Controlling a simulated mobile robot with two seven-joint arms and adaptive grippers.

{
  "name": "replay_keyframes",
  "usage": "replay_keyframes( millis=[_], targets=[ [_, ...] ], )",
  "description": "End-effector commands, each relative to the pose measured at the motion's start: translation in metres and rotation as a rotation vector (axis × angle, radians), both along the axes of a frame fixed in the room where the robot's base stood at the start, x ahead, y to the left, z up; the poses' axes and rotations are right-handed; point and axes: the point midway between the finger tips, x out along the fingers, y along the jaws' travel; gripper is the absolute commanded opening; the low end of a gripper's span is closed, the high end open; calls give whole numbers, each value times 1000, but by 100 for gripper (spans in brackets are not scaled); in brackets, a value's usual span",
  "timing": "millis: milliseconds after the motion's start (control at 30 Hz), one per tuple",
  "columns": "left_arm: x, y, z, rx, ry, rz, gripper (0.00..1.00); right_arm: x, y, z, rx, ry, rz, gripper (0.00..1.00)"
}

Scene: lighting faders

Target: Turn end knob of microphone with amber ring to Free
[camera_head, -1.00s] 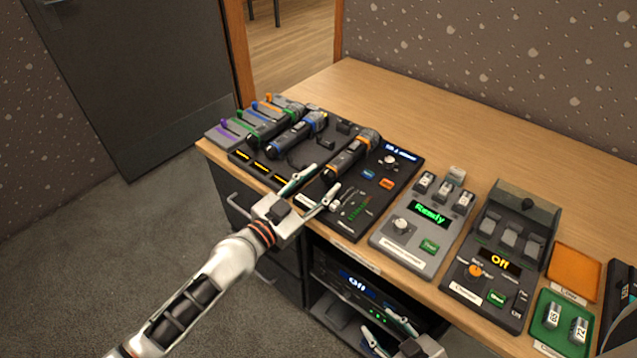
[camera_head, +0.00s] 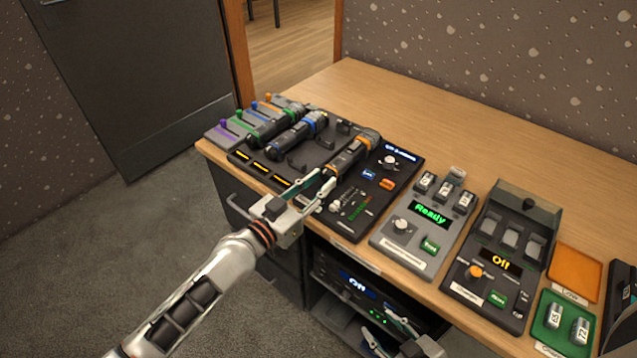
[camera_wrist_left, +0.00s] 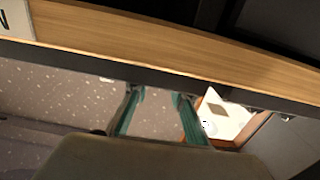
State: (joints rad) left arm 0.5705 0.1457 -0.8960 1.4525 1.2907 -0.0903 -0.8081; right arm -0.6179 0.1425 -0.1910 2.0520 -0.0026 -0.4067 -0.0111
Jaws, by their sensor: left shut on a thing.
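The microphone with the amber ring (camera_head: 347,156) lies on the dark panel, the rightmost of the microphones. Its amber ring is at the far end, and its near end points toward my left gripper (camera_head: 318,186). The left gripper is closed on that near end, on the end knob. The fingers largely hide the knob, so its setting cannot be read. In the left wrist view the two green-padded fingers (camera_wrist_left: 158,97) show, but I cannot make out the knob between them. My right gripper (camera_head: 388,332) is low in front of the cabinet, its fingers apart and empty.
Microphones with a blue ring (camera_head: 300,132) and a green ring (camera_head: 268,128) lie just left. A panel with a white knob (camera_head: 389,162) is close on the right. Grey "Ready" (camera_head: 431,213) and "Off" (camera_head: 499,262) consoles stand further right. The desk behind is clear.

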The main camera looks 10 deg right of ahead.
Motion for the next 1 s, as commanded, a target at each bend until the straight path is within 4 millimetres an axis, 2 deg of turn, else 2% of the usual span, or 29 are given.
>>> replay_keyframes(
  millis=[300, 667, 700, 733, 1000],
  targets=[
    [0, 0, -1, -125, 161, 0, 3, 1, 0, 1, -1, -3, 1, 40],
    [0, 0, 0, -136, 176, 0, 3, 3, 0, 3, -1, -7, 0, 40],
    [0, 0, 0, -136, 176, 0, 32, 3, 0, 3, -1, -7, 0, 40],
    [0, 0, 0, -136, 176, 0, 40, 2, 0, 3, -1, -7, 0, 40],
    [0, 0, 0, -136, 176, 0, 42, 1, 0, 1, -1, -3, -1, 40]
  ],
)
